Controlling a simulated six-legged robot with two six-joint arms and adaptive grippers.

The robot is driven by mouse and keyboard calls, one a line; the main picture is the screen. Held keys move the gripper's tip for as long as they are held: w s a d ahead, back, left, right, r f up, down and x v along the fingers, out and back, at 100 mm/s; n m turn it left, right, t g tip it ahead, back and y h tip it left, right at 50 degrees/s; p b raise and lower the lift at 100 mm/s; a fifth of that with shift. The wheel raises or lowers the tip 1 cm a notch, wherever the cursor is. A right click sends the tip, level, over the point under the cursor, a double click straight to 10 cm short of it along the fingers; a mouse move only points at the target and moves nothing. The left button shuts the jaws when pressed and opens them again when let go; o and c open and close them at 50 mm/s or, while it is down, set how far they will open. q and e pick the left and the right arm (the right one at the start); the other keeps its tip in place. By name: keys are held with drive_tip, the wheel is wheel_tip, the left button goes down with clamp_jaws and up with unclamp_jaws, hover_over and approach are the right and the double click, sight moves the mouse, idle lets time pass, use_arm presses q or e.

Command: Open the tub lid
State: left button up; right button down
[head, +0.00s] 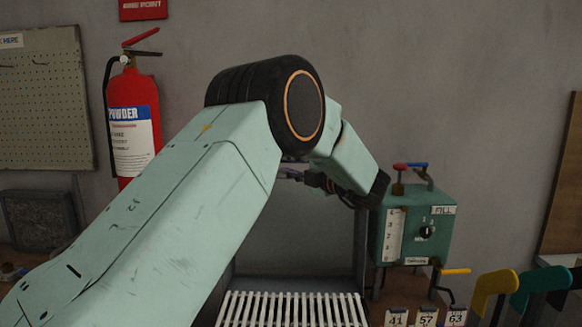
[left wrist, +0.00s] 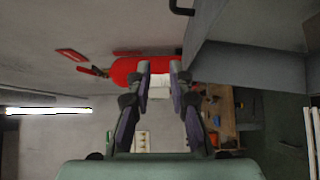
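A grey panel (head: 300,235) stands upright behind a white slatted rack (head: 292,310); it looks like the tub lid raised, but my arm hides part of it. In the left wrist view a large grey panel (left wrist: 245,72) fills the upper right, with a dark bar like a handle (left wrist: 182,8) at its edge. My left gripper (head: 288,174) is near the panel's top, partly hidden behind my arm. In the left wrist view the fingers (left wrist: 161,72) are apart, with nothing held between them. My right gripper is not in view.
A green control box (head: 428,225) with red and blue levers stands close right of the panel. Numbered tags (head: 426,318) and yellow and teal handles (head: 495,285) are at lower right. A red extinguisher (head: 135,105) hangs on the wall at left, beside a pegboard (head: 45,110).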

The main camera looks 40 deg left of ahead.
use_arm(q)
drive_tip(key=s+d, duration=0.1)
drive_tip(key=d, duration=1)
drive_tip(key=shift+s+d, duration=0.25)
drive_tip(key=shift+d, duration=0.15)
